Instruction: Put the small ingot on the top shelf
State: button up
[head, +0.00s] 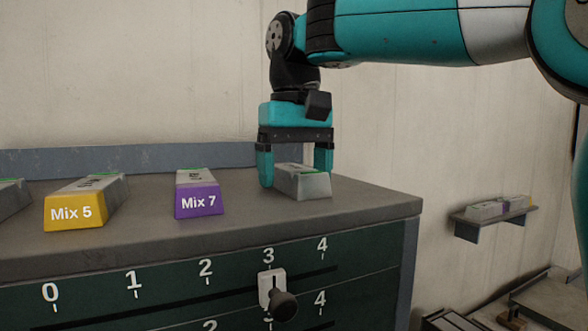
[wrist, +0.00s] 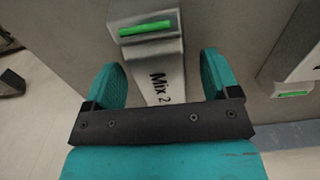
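A grey metal ingot (head: 303,183) lies on the cabinet top near its right end. In the wrist view the same ingot (wrist: 160,68) reads "Mix 2" and has a green strip. My gripper (head: 294,172) points down over it, with one finger on each side. In the wrist view my gripper (wrist: 162,80) shows gaps between the fingers and the ingot, so it is open around it. A small wall shelf (head: 480,218) is at the right; whether it is the top shelf I cannot tell.
On the cabinet top (head: 150,240) stand a purple-fronted "Mix 7" ingot (head: 199,194), a yellow-fronted "Mix 5" ingot (head: 84,203) and part of another at the left edge. Light-coloured ingots (head: 487,209) lie on the wall shelf. A slider knob (head: 284,303) sticks out of the cabinet front.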

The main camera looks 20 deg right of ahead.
aim_at(295, 167)
jog(key=shift+r, duration=3.75)
